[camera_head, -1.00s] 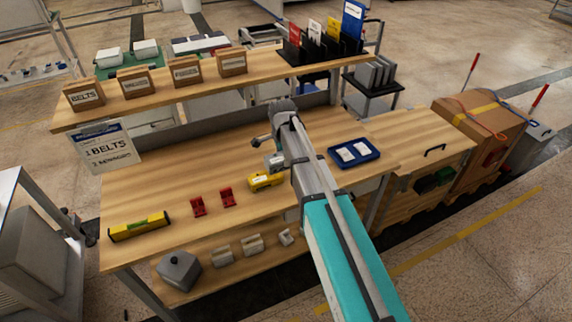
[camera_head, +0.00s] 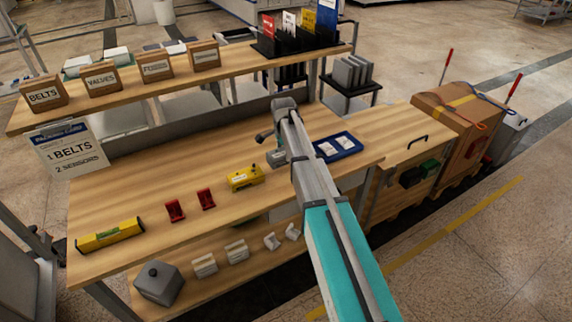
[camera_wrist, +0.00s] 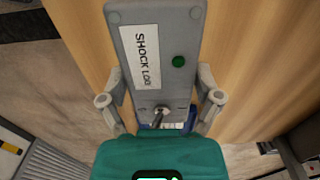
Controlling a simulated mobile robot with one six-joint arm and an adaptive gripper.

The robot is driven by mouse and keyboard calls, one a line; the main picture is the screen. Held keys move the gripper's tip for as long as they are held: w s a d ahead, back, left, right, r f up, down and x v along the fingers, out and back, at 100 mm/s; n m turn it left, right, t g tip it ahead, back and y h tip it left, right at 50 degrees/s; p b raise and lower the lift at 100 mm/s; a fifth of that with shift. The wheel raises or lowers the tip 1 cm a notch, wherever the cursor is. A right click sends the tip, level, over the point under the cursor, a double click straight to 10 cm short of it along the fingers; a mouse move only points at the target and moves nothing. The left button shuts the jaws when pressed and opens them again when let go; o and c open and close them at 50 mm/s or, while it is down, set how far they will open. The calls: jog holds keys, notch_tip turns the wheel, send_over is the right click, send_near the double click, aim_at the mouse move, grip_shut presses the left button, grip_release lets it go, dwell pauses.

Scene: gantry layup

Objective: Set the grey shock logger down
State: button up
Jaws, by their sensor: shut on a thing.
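The grey shock logger (camera_wrist: 160,60) fills the upper middle of the wrist view, with a white "SHOCK LOG" label, a green button and a small toggle. My gripper (camera_wrist: 160,103) is shut on it, with one finger at each side. In the head view the grey logger (camera_head: 277,158) shows partly beside my arm, over the wooden bench (camera_head: 150,208), just right of a yellow device. My arm covers part of it there. I cannot tell whether it touches the bench top.
The yellow device (camera_head: 245,178), two red holders (camera_head: 175,210) and a yellow level (camera_head: 110,235) stand on the bench to the left. A blue tray (camera_head: 338,146) with white cards lies to the right. A shelf (camera_head: 130,105) with labelled boxes runs behind.

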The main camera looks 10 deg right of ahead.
jog(key=shift+w+d+f, duration=0.15)
jog(key=shift+f, duration=0.1)
jog(key=shift+w+d+f+b, duration=0.15)
jog(key=shift+f+b, duration=0.25)
jog(key=shift+b, duration=0.05)
jog(key=shift+w+d+f+b, duration=0.15)
jog(key=shift+f+b, duration=0.2)
jog(key=shift+b, duration=0.05)
jog(key=shift+f+b, duration=1.2)
jog(key=shift+f, duration=0.05)
jog(key=shift+f, duration=0.15)
jog(key=o, duration=1)
jog(key=shift+o, duration=0.2)
jog(key=shift+r, duration=0.2)
notch_tip(320, 180, up, 12)
jog(key=p, duration=1.2)
